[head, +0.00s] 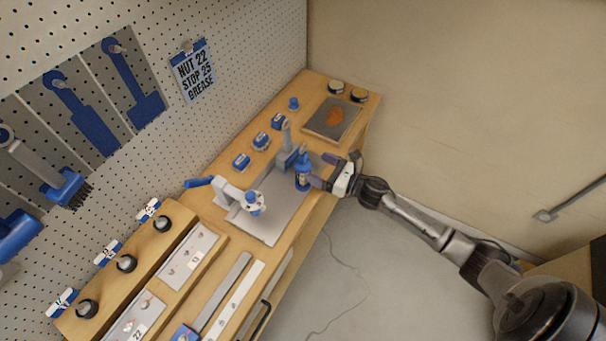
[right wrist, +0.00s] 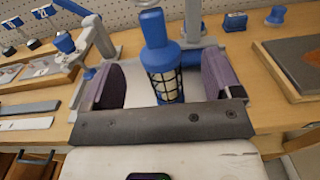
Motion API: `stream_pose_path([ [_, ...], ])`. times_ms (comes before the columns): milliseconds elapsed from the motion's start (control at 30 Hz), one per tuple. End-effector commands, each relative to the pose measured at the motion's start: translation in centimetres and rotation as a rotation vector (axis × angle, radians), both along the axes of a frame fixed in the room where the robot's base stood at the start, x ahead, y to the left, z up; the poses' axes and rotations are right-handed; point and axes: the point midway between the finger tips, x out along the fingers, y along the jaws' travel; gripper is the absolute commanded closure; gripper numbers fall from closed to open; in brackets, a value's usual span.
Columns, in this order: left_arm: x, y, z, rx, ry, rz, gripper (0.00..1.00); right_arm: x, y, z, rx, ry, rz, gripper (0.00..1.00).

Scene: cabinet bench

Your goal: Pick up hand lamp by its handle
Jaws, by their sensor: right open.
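The hand lamp (head: 303,172) is blue, with a dark cage around a pale light body. It stands roughly upright at the grey plate on the bench. In the right wrist view the lamp (right wrist: 163,62) has its blue handle at the top and its cage lower down. My right gripper (head: 325,171) is open and comes from the right. In the right wrist view its two purple-grey fingers (right wrist: 165,82) lie left and right of the lamp, with visible gaps on both sides. Whether the lamp is fully between the fingertips in depth, I cannot tell. My left gripper is not in view.
A grey plate (head: 265,223) carries a pale arm-like fixture (head: 236,193) with a blue lever, left of the lamp. A grey post (head: 287,140) stands close behind the lamp. A dark tray (head: 332,119) lies at the far end. Several blue-capped items line the pegboard side.

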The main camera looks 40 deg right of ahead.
Motion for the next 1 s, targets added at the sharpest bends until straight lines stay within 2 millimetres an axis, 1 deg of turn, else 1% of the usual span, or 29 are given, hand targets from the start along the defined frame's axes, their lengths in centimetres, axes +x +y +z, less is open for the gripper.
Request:
stream_pose_path([
  [100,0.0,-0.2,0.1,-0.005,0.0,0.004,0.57,0.7,0.3,0.1,0.0,-0.001,0.001,0.16],
  [267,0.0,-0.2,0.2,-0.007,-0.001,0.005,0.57,1.3,0.5,0.0,0.001,0.0,0.0,0.16],
  [500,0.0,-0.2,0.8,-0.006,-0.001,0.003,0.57,4.0,1.8,-0.1,0.002,-0.002,0.0,0.16],
  [633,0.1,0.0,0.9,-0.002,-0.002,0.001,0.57,5.2,2.1,-0.2,0.0,0.0,0.0,0.16],
  [767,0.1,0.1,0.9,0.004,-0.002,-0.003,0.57,5.7,2.4,-0.3,0.0,0.0,0.001,0.16],
  [1000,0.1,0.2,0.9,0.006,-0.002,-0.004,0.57,5.7,2.4,-0.3,0.0,0.001,0.001,0.16],
])
